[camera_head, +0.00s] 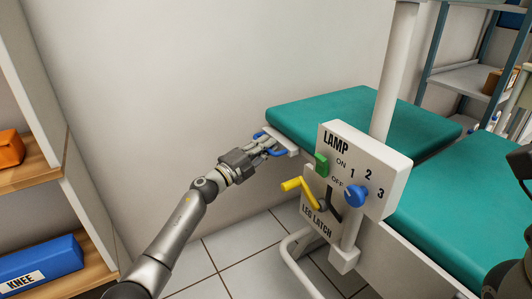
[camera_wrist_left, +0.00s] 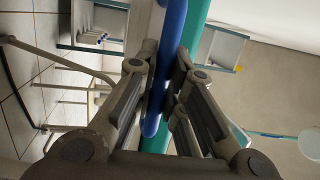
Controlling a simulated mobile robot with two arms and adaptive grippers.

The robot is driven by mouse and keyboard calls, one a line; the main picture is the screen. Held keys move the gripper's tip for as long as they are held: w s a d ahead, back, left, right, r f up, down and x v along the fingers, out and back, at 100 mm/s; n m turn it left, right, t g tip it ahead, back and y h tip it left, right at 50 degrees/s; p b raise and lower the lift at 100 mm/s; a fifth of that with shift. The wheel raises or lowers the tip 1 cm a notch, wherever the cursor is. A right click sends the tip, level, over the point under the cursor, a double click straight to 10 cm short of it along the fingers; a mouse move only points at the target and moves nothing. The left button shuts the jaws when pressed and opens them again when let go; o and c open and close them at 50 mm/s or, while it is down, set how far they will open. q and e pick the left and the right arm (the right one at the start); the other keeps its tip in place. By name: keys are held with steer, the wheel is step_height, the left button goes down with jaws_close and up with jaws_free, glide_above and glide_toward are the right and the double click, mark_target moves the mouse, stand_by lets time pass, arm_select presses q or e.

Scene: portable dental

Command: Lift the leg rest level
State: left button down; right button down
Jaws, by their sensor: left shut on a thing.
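The leg rest is a teal padded section (camera_head: 345,112) at the far end of the chair, with a blue handle (camera_head: 259,135) on a pale bracket at its left end. The pad looks close to level, but its exact tilt is hard to judge. My left gripper (camera_head: 272,148) is at this handle. In the left wrist view the blue bar (camera_wrist_left: 170,45) runs between the fingers of my left gripper (camera_wrist_left: 162,105), which is shut on it. The teal edge of the pad (camera_wrist_left: 194,30) shows just beside the bar.
A white LAMP panel (camera_head: 398,181) with a blue knob (camera_head: 356,195) stands on a post in front of the chair. Below it is a LEG LATCH plate with a yellow lever (camera_head: 292,184). Shelves with an orange box and a blue KNEE box (camera_head: 40,262) stand at left.

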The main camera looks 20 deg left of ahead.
arm_select(q)
steer(key=shift+a+r, duration=0.1)
steer(key=shift+r, duration=0.3)
steer(key=c, duration=1.5)
jaws_free()
steer(key=shift+f, duration=0.1)
steer(key=v, duration=1.2)
